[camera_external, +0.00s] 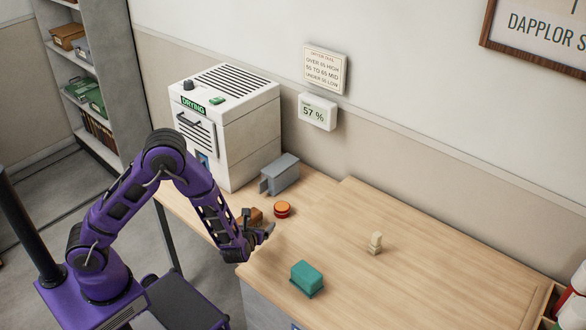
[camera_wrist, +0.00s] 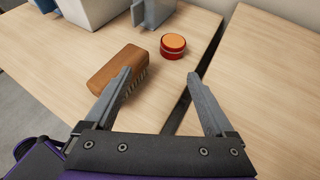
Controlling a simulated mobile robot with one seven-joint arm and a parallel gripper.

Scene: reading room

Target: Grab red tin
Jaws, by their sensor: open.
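The red tin (camera_external: 282,209) is a small round tin with an orange top. It stands on the wooden table in front of the grey metal holder. In the wrist view the red tin (camera_wrist: 173,46) stands ahead of my gripper (camera_wrist: 166,86), beyond the fingertips and between their lines. My gripper (camera_external: 268,230) is open and empty, with a gap between it and the tin. A wooden brush (camera_wrist: 118,69) with bristles lies left of the tin, next to the left finger, partly overlapped by it. The brush (camera_external: 256,214) is partly hidden by my arm in the external view.
A white drying cabinet (camera_external: 238,130) and a grey holder (camera_external: 280,174) stand behind the tin. A teal block (camera_external: 307,277) and a small cream figure (camera_external: 375,243) stand on the right table. A dark gap (camera_wrist: 203,72) separates the two tabletops.

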